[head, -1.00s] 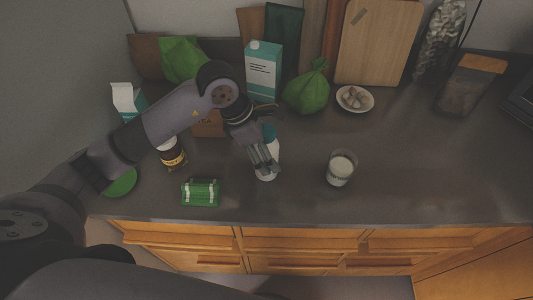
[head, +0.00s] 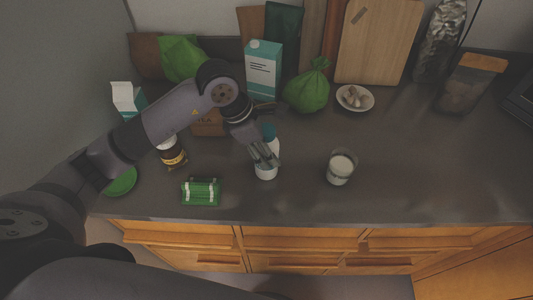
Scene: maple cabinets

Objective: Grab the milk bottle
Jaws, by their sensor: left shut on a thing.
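The milk bottle (head: 266,173) is white with a teal cap and stands on the dark counter, in the middle of the head view. My left gripper (head: 266,160) reaches down to it from the upper left and is shut on it. The fingers hide part of the bottle's front and side. The bottle looks upright and its base appears to be at the counter. My right gripper is not in view.
A glass of milk (head: 340,167) stands to the right. A green package (head: 201,192) lies left of the bottle, near the front edge. The counter right of the glass is clear.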

